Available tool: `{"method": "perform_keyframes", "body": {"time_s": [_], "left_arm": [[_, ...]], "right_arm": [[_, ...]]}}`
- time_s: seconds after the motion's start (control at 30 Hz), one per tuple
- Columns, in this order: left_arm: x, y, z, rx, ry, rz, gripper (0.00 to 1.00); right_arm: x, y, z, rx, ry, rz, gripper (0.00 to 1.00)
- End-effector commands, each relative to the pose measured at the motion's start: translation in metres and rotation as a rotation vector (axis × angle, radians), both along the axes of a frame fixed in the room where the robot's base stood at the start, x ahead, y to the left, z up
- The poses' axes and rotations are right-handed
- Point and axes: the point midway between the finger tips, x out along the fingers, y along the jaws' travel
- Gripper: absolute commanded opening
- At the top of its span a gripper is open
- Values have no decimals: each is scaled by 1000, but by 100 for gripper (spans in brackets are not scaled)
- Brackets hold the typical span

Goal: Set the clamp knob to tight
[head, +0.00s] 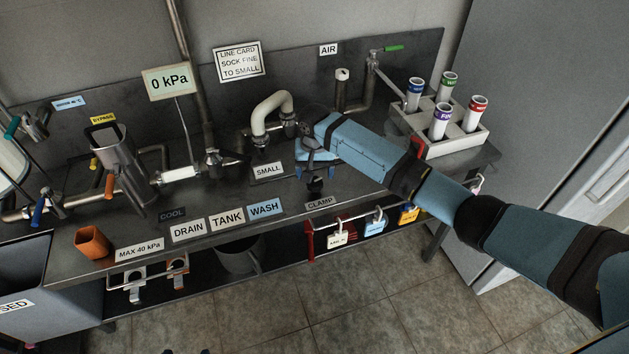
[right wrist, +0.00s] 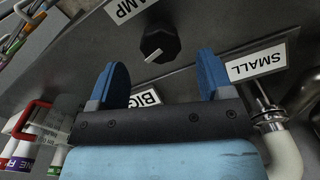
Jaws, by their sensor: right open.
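The clamp knob (head: 314,185) is a dark knob on the bench front, just above the CLAMP label (head: 320,203). In the right wrist view the knob (right wrist: 160,43) is black and faceted, with a pale pointer line running toward the lower left of that picture. My right gripper (head: 316,160) is just behind the knob in the head view. In the right wrist view my right gripper (right wrist: 164,78) is open and empty, its two blue fingers apart. The knob lies beyond the fingertips, roughly centred on the gap, and apart from them. My left gripper is not in view.
A SMALL label (head: 268,170) and a pale curved pipe (head: 270,112) are left of my right gripper. A tube rack (head: 455,142) stands at right, behind my arm. Padlocks (head: 340,240) hang below the bench edge. An orange cup (head: 92,243) is at left.

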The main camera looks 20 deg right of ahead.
Motion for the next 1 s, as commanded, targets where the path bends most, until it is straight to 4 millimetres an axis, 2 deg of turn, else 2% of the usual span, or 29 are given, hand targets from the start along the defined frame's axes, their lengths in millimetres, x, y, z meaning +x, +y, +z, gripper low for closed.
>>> {"method": "perform_keyframes", "body": {"time_s": [0.1,0.23,0.63,0.83,0.87,1.0], "left_arm": [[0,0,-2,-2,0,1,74],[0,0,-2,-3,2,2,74],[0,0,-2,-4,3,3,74],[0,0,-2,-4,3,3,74],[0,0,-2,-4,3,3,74],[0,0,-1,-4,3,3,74]], "right_arm": [[-1,0,-21,0,2,0,74],[0,0,-34,0,1,0,74],[0,0,-41,0,-1,2,74],[0,0,-41,0,-1,1,28],[0,0,-41,0,-1,1,24],[0,0,-40,0,-1,4,24]]}}
